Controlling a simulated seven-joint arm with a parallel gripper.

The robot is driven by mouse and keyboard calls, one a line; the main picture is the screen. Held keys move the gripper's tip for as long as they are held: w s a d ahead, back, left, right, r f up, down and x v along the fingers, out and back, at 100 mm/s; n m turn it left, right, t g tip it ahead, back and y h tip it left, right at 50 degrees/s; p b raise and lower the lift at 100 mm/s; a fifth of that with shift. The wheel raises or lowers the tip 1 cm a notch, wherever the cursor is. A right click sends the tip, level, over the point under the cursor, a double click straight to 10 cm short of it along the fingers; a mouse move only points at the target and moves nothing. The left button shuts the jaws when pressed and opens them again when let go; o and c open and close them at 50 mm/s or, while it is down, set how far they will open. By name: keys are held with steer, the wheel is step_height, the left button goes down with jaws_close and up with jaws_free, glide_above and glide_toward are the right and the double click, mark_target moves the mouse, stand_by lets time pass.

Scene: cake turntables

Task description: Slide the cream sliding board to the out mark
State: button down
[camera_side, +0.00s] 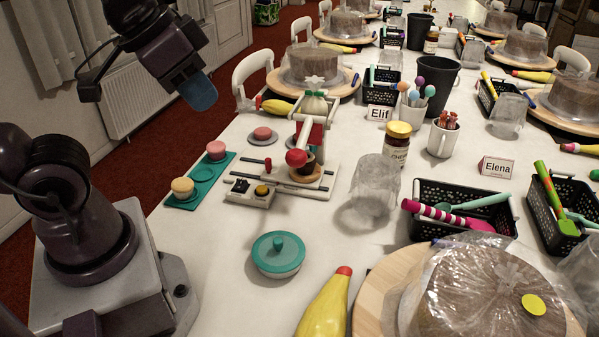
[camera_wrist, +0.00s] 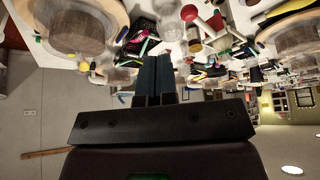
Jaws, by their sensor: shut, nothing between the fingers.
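My gripper (camera_side: 198,90) is shut and empty, raised at the upper left of the side view, well above and left of the table items. Its two dark fingers also show pressed together in the wrist view (camera_wrist: 154,75). A cream board (camera_side: 316,188) with dark slots or rails lies at the table's middle left, under a small stand with a red column (camera_side: 309,138) and a red ball (camera_side: 296,158). A round tan piece with a dark cup sits on this board. I cannot make out an out mark. My gripper touches none of these.
A small control box (camera_side: 249,196) sits in front of the board. A teal tray (camera_side: 183,202) with pink and yellow pieces lies left. A teal-lidded bowl (camera_side: 278,257) stands nearer, a clear upturned glass (camera_side: 372,187) right. Free white table lies between bowl and board.

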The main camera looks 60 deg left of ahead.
steer(key=c, duration=1.5)
jaws_free()
steer(key=shift+c, duration=0.2)
steer(key=o, duration=0.5)
steer(key=shift+w+a+f+n+g, duration=0.2)
steer(key=shift+w+a+f+g, duration=0.1)
steer(key=shift+a+f, duration=0.15)
steer(key=shift+w+a+f+n+g, duration=0.2)
steer(key=shift+a+f+g, duration=0.1)
steer(key=shift+f, duration=0.25)
steer(key=m+g, duration=0.4)
steer(key=m, duration=0.4)
glide_above(268, 159)
step_height(268, 159, down, 19)
steer(key=shift+f, duration=0.1)
steer(key=shift+m, duration=0.8)
step_height(268, 159, down, 9)
steer(key=shift+f, duration=0.2)
steer(key=c, duration=0.8)
steer(key=shift+o, duration=0.2)
